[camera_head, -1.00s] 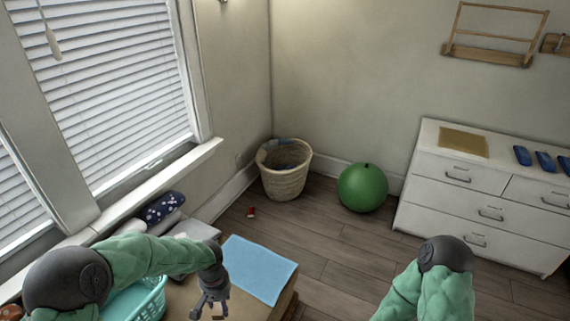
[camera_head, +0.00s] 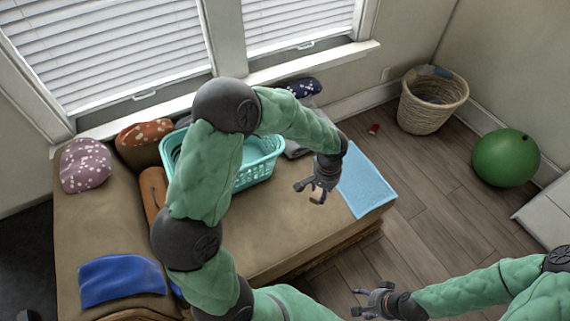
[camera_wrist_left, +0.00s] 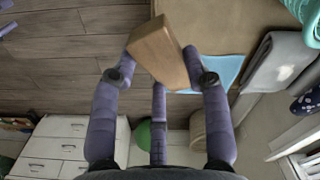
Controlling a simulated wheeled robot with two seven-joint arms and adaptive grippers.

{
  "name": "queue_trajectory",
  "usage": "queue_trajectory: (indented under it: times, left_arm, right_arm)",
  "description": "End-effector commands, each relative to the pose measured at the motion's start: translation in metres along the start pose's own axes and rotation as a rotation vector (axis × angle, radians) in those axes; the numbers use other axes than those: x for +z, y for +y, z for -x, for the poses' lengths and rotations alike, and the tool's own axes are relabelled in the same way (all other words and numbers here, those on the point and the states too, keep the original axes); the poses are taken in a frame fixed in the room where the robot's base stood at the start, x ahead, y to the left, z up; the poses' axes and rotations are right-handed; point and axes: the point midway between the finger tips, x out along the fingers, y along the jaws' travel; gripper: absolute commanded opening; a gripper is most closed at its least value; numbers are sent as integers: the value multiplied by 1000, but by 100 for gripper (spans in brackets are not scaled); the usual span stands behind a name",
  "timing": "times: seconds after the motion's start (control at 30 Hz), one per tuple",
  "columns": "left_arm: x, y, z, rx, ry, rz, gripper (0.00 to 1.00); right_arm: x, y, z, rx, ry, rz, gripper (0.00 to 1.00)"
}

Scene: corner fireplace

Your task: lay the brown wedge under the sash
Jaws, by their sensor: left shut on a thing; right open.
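The brown wedge (camera_wrist_left: 160,52) is a light wooden block held between the fingers of my left gripper (camera_wrist_left: 160,70) in the left wrist view. In the head view my left gripper (camera_head: 318,190) is above the brown seat, beside the light-blue cloth, and only a small bit of the wedge (camera_head: 316,199) shows. My right gripper (camera_head: 366,300) is open and empty, low over the floor.
A turquoise basket (camera_head: 262,160) stands on the brown seat (camera_head: 100,225), between my left arm and the windows. Cushions, a blue cloth (camera_head: 120,280) and a light-blue cloth (camera_head: 366,180) lie there too. A wicker basket (camera_head: 425,115) and green ball (camera_head: 505,157) stand on the floor.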

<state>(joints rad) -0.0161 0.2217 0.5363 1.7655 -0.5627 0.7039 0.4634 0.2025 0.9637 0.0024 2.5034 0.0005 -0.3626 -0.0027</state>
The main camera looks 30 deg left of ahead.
Motion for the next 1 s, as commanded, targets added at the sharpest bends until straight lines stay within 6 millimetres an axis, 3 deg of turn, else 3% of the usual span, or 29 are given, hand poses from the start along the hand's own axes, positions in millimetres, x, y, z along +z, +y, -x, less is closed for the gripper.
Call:
queue_trajectory:
  times: [0.17, 0.37, 0.7, 0.83, 1.0]
  left_arm:
    - [-4, -36, -42, -13, -3, 2, 15]
    - [-1, -97, -113, -28, -4, -13, 15]
    - [36, -186, -230, -19, -6, -55, 15]
    - [53, -206, -261, -9, -7, -70, 15]
    - [65, -219, -281, 0, -3, -82, 15]
  right_arm:
    - [0, 4, -11, 0, 0, 0, 64]
    - [-1, 10, -27, 0, 0, 0, 64]
    - [-2, 18, -52, 0, 0, 0, 64]
    - [-2, 21, -58, 0, 0, 0, 64]
    - [-2, 22, -61, 0, 0, 0, 64]
